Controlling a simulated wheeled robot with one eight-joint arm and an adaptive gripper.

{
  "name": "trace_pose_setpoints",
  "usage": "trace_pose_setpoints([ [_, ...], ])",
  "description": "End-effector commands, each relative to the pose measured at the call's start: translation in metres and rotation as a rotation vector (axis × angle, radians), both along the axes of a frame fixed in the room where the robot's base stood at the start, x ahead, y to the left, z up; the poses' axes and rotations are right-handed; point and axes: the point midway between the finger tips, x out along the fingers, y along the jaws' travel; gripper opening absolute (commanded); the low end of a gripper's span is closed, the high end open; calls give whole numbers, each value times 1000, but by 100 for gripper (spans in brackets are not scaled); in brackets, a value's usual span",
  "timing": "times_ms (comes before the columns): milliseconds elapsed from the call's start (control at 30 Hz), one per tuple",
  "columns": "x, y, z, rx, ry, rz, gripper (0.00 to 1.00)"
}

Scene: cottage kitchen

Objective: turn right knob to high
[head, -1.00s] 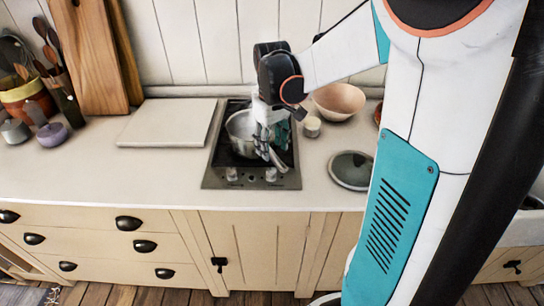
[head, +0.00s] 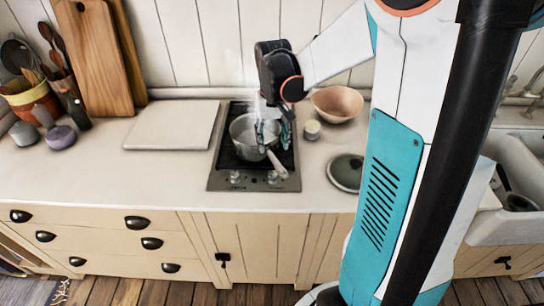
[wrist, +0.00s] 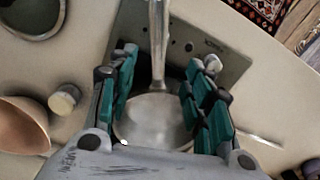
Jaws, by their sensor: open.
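My gripper (head: 268,134) is over the pan, behind the right knob. In the wrist view my gripper (wrist: 160,92) is open, its teal-padded fingers either side of the pan and handle. I cannot make out the right knob there.
A bowl (head: 338,103), a small jar (head: 312,129) and a round lid (head: 346,172) stand right of the stove. A white board (head: 172,125) lies to its left. The counter in front of the board is clear. A sink (head: 508,222) is at the far right.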

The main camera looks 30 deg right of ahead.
Motion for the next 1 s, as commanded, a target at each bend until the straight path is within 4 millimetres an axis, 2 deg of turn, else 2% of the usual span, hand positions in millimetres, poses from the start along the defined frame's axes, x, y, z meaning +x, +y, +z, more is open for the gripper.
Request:
trace_pose_setpoints([
  [33, 0, 0, 7, 0, 0, -50, 46],
  [100, 0, -1, 7, 0, 0, -105, 46],
  [267, 0, -1, -4, 0, 0, -146, 46],
  [367, 0, -1, -17, 0, 0, -145, 46],
  [800, 0, -1, -101, 0, 0, -142, 46],
  [1000, 0, -1, -126, 0, 0, -142, 46],
])
